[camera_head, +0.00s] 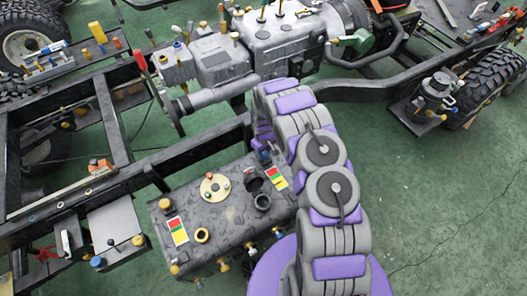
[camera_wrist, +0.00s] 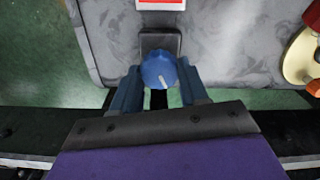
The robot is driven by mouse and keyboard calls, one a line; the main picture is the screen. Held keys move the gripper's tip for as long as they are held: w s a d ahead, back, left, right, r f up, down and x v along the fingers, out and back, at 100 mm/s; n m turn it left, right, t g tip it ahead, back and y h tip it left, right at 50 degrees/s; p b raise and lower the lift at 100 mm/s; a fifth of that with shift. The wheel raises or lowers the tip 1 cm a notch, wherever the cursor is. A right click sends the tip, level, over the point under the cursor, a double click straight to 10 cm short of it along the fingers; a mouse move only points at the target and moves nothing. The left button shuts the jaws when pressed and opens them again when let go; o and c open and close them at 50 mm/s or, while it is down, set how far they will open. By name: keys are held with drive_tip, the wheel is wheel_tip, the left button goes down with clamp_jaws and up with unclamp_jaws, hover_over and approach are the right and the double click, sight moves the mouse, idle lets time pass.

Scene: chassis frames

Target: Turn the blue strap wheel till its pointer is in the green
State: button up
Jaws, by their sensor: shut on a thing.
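The blue strap wheel (camera_wrist: 159,70) is a small round knob in the middle of the wrist view, with a short white line on its face towards the lower right. My gripper (camera_wrist: 160,92) has one finger on each side of it and is shut on it. In the head view my gripper (camera_head: 263,156) is at the far edge of the grey tank (camera_head: 215,235), and my arm hides most of the wheel there. A red, yellow and green label (camera_head: 277,178) lies close by on the tank.
A second coloured label (camera_head: 179,231), a cream disc with a red knob (camera_head: 215,187) and dark round openings are on the tank top. The black chassis rail (camera_head: 190,150) runs just behind the tank. Green floor is open at the right (camera_head: 440,200).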

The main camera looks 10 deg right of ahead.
drive_tip(key=shift+c, duration=1.4)
drive_tip(key=shift+m, duration=0.4)
drive_tip(key=m, duration=0.2)
drive_tip(key=shift+m+b, duration=0.3)
drive_tip(key=shift+b, duration=0.05)
drive_tip(key=shift+m, duration=1.7)
drive_tip(key=o, duration=1.1)
drive_tip(key=shift+c, duration=0.2)
